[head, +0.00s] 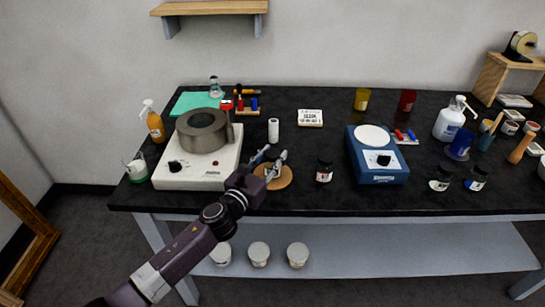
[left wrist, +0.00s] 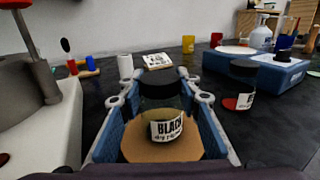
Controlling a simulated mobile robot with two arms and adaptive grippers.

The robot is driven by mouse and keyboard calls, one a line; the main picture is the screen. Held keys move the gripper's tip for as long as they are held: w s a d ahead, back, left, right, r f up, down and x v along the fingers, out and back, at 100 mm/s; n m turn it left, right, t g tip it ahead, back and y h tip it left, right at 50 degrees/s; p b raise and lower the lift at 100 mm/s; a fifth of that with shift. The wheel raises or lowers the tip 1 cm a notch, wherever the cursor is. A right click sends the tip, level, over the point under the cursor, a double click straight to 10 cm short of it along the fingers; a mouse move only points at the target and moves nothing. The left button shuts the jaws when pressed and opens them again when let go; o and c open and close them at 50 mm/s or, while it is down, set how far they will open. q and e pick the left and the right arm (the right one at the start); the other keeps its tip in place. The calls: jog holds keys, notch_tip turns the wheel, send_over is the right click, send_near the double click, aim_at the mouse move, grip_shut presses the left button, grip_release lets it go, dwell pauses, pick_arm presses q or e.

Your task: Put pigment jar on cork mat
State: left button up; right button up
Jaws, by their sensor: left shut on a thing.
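The pigment jar (left wrist: 166,126), clear with a dark lid and a white label reading BLACK, is upright between the fingers of my left gripper (left wrist: 160,100) in the left wrist view. The gripper is shut on it. The round cork mat (left wrist: 135,146) lies directly under the jar in that view; I cannot tell whether the jar's base touches it. In the head view the left gripper (head: 270,165) is over the mat (head: 284,181) near the table's front, and the jar is mostly hidden by the gripper. My right gripper is not in view.
A hotplate (head: 172,181) with a grey pot stands close left. Another dark jar (head: 324,171) stands right of the mat, then a blue stirrer (head: 391,174). A white cylinder (head: 273,130) stands behind. The black table (head: 300,197) has a narrow clear strip in front.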

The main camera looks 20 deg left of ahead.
pick_arm(q)
jog(key=shift+f, duration=0.1)
jog(key=o, duration=1.3)
jog(key=s, duration=0.3)
jog(key=s+a+b, duration=0.1)
jog(key=s, duration=0.3)
jog(key=s+a, duration=0.1)
jog(key=s, duration=0.2)
jog(key=shift+s+b, duration=0.3)
jog(key=shift+s, duration=0.05)
jog(key=shift+s+a, duration=0.15)
jog(key=shift+s, duration=0.4)
